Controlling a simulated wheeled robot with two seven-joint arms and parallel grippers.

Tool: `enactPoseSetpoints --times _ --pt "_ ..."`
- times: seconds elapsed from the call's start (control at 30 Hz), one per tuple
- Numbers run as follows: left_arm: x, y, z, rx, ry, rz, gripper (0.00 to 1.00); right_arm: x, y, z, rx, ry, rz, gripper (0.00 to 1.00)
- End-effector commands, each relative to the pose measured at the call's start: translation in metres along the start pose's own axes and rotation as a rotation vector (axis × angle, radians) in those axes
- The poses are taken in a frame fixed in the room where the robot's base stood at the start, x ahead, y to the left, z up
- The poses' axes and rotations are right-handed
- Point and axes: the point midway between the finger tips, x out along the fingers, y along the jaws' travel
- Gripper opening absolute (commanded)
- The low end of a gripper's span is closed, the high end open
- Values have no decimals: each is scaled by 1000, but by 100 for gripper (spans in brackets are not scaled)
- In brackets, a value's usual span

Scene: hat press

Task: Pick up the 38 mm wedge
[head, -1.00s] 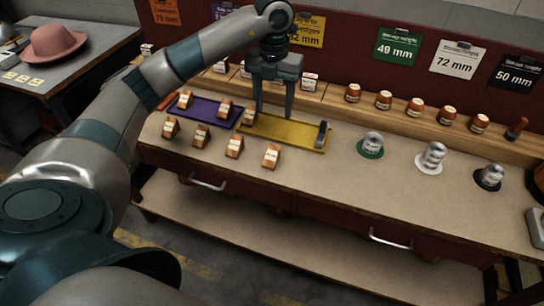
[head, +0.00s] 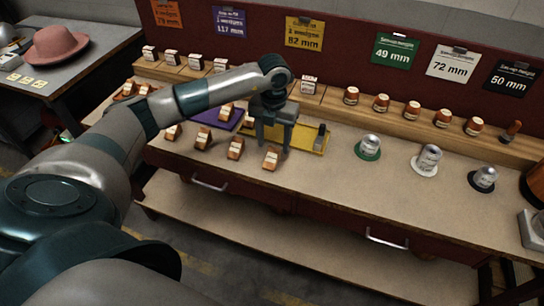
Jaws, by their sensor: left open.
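Several small wooden wedges with white labels stand on the bench. The labels are too small to read, so I cannot tell which is 38 mm. Another wedge (head: 226,113) is on the purple tray (head: 214,122). My left gripper (head: 273,149) is open and points down over the front edge of the yellow tray (head: 308,144), just behind the rightmost front wedge. Nothing shows between its fingers. My right gripper is out of view.
A dark upright piece (head: 320,131) stands on the yellow tray's right end. Metallic domed pieces stand on green (head: 368,148), white (head: 428,160) and black (head: 484,179) discs to the right. A rear ledge holds a row of labelled wooden pieces. The bench front is clear.

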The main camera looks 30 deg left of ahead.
Motion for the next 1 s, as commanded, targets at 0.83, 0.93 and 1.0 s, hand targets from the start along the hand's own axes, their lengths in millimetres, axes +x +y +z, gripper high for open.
enactPoseSetpoints --times 0.83,0.93,1.0 --pt "45 2 -5 -1 2 1 53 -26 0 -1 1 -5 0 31" --pt "52 2 -5 0 2 0 53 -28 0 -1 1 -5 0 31" --pt "55 2 -4 0 1 0 53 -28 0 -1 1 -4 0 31"
